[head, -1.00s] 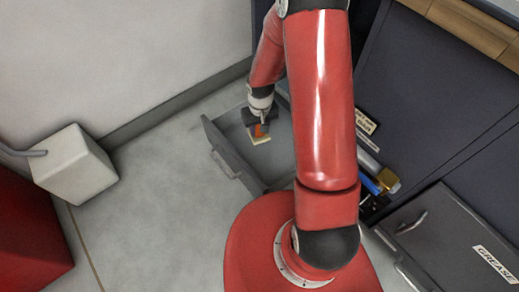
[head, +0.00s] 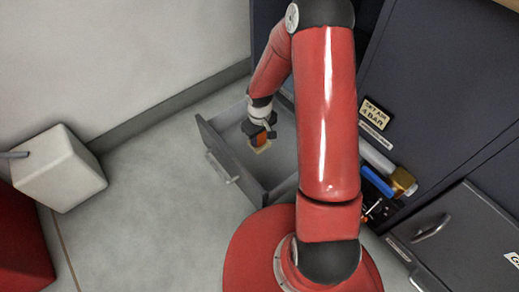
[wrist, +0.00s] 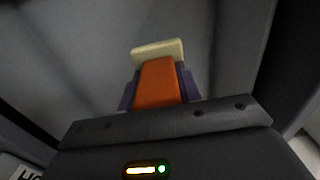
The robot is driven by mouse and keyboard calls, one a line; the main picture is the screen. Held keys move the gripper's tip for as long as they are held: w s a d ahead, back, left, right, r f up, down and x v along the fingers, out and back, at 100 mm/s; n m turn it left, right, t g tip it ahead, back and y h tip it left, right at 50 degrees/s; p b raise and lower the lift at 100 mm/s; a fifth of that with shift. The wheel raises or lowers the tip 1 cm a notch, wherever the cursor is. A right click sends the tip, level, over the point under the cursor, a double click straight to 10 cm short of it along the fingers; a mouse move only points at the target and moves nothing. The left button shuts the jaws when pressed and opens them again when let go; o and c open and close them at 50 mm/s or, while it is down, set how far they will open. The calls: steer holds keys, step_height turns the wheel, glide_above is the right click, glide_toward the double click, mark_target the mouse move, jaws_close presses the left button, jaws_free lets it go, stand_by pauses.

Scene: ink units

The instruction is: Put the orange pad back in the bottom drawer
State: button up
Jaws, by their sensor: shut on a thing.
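The orange pad (head: 261,140) has an orange body and a cream end, which shows below it in the head view. In the wrist view the orange pad (wrist: 158,84) sits between the two dark fingers, cream end outward. My gripper (head: 262,136) is shut on it and points down over the open bottom drawer (head: 216,148). The pad is within the drawer's outline; I cannot tell whether its cream end touches the drawer floor. The grey drawer has a handle on its front, and its right part is hidden behind my arm.
A white block-shaped thing (head: 60,168) stands on the floor at left, by a red thing (head: 22,240). A cabinet compartment right of my arm holds blue and gold items (head: 402,181). A grey door with a handle (head: 432,228) is at lower right. Floor left of the drawer is clear.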

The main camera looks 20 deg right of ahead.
mark_target(259, 147)
steer(key=shift+f+b, duration=0.55)
steer(key=shift+f, duration=2.75)
steer(key=shift+f, duration=0.2)
steer(key=o, duration=1.2)
steer(key=shift+r, duration=0.2)
